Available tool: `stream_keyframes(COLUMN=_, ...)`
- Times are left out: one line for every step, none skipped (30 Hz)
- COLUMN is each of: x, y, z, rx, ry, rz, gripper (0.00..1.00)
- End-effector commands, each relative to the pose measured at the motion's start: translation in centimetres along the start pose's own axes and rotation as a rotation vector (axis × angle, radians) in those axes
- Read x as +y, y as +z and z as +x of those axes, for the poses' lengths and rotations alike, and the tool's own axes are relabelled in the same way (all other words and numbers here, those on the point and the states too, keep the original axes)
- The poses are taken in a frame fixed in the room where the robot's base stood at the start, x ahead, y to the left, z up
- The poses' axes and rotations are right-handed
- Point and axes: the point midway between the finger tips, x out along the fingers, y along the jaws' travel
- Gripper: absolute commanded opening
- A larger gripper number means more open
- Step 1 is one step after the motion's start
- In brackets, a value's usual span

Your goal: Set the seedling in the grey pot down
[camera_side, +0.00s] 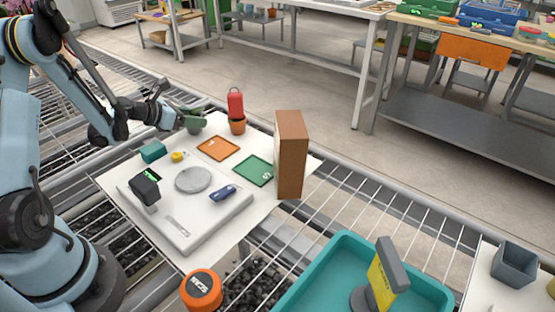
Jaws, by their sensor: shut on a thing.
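My gripper (180,118) is at the back left of the white work board, shut on the seedling in the grey pot. The small round grey pot (194,128) shows just below the fingertips, with a dark green part (192,112) above it. The fingers and the small size hide most of the seedling. I cannot tell whether the pot's base touches the board (262,207) or hangs just above it.
Right of my gripper stand a terracotta pot (237,127) with a red bottle-like thing (235,103) and a tall brown block (290,155). An orange tray (218,148), green tray (254,170) and scale with round plate (193,180) lie nearer. A teal tub (335,243) is front right.

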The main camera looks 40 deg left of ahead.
Motion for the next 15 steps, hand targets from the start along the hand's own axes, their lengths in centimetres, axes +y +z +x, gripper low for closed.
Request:
stream_keyframes(x=-0.01, y=0.02, z=-0.01, rx=0.000, ry=0.000, rz=0.000, gripper=0.25)
stream_keyframes(x=-0.01, y=0.02, z=-0.01, rx=0.000, ry=0.000, rz=0.000, gripper=0.25)
stream_keyframes(x=-0.01, y=0.03, z=-0.01, rx=0.000, ry=0.000, rz=0.000, gripper=0.25)
stream_keyframes(x=-0.01, y=0.02, z=-0.01, rx=0.000, ry=0.000, rz=0.000, gripper=0.25)
stream_keyframes(x=-0.01, y=-0.01, z=0.01, rx=0.000, ry=0.000, rz=0.000, gripper=0.25)
stream_keyframes(x=-0.01, y=-0.09, z=0.05, rx=0.000, ry=0.000, rz=0.000, gripper=0.25)
stream_keyframes(x=-0.01, y=-0.16, z=0.09, rx=0.000, ry=0.000, rz=0.000, gripper=0.25)
stream_keyframes(x=-0.01, y=-0.24, z=0.13, rx=0.000, ry=0.000, rz=0.000, gripper=0.25)
stream_keyframes(x=-0.02, y=-0.26, z=0.14, rx=0.000, ry=0.000, rz=0.000, gripper=0.60)
stream_keyframes(x=-0.02, y=-0.24, z=0.13, rx=0.000, ry=0.000, rz=0.000, gripper=0.65)
stream_keyframes(x=-0.02, y=-0.24, z=0.13, rx=0.000, ry=0.000, rz=0.000, gripper=0.69)
stream_keyframes(x=-0.02, y=-0.24, z=0.13, rx=0.000, ry=0.000, rz=0.000, gripper=0.76)
stream_keyframes(x=-0.02, y=-0.24, z=0.13, rx=0.000, ry=0.000, rz=0.000, gripper=0.80)
stream_keyframes(x=-0.02, y=-0.23, z=0.13, rx=0.000, ry=0.000, rz=0.000, gripper=0.83)
stream_keyframes(x=-0.02, y=-0.23, z=0.13, rx=0.000, ry=0.000, rz=0.000, gripper=0.83)
